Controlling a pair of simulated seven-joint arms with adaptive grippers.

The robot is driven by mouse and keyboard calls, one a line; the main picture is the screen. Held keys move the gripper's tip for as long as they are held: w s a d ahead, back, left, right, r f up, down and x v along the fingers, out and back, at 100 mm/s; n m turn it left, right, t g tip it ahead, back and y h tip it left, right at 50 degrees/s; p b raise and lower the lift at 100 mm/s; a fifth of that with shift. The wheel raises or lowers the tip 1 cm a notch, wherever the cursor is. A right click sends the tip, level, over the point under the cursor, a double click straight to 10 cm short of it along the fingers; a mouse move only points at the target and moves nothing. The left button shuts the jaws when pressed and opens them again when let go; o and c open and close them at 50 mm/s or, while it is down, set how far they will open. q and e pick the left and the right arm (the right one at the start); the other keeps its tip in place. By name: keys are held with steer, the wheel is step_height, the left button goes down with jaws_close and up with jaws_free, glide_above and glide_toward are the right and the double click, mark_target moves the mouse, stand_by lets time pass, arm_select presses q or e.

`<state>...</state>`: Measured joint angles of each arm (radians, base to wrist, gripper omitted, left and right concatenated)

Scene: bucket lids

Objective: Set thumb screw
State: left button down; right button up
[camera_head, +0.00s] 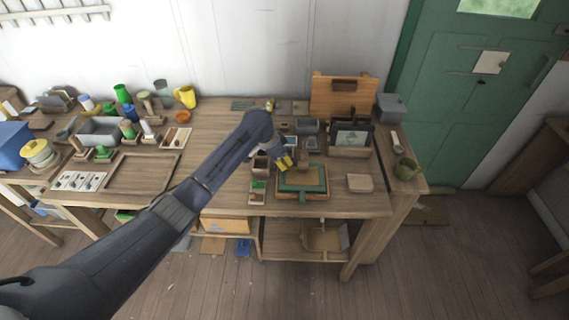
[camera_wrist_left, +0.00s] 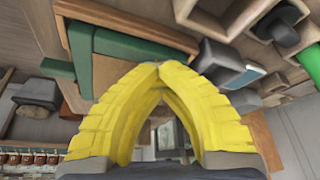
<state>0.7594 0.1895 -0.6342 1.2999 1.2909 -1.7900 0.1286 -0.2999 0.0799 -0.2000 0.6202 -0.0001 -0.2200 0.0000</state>
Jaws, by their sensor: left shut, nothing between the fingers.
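My left gripper (camera_head: 285,163) reaches over the workbench (camera_head: 228,160) from the left, its yellow fingers just above the back left corner of a green-framed wooden tray (camera_head: 302,192). In the left wrist view the yellow fingertips (camera_wrist_left: 158,66) meet, and nothing shows held between them. The tray's green edge (camera_wrist_left: 125,48) shows in front of the fingertips there. I cannot make out a thumb screw in either view; it may be too small or hidden by the gripper. My right gripper is not in view.
Small wooden boxes stand left of the tray, with a green-topped block (camera_head: 258,185) in one. A black upright holder (camera_head: 352,135) stands behind. The left bench holds cups and a grey bin (camera_head: 100,131).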

arm_select(q)
steer(key=shift+m, duration=0.3)
steer(key=m+g, duration=0.1)
steer(key=m, duration=0.2)
steer(key=m+g, duration=0.1)
steer(key=m, duration=0.1)
steer(key=shift+w+r+m+h, duration=0.1)
steer(key=shift+m+h, duration=0.3)
steer(key=m+g, duration=0.2)
steer(key=m, duration=0.3)
steer(key=shift+m+g, duration=0.3)
steer(key=shift+m, duration=0.1)
steer(key=c, duration=2.1)
jaws_free()
steer(key=shift+c, duration=0.2)
steer(key=o, duration=0.7)
steer(key=shift+o, duration=0.2)
steer(key=v, duration=1.2)
steer(key=shift+d, duration=0.25)
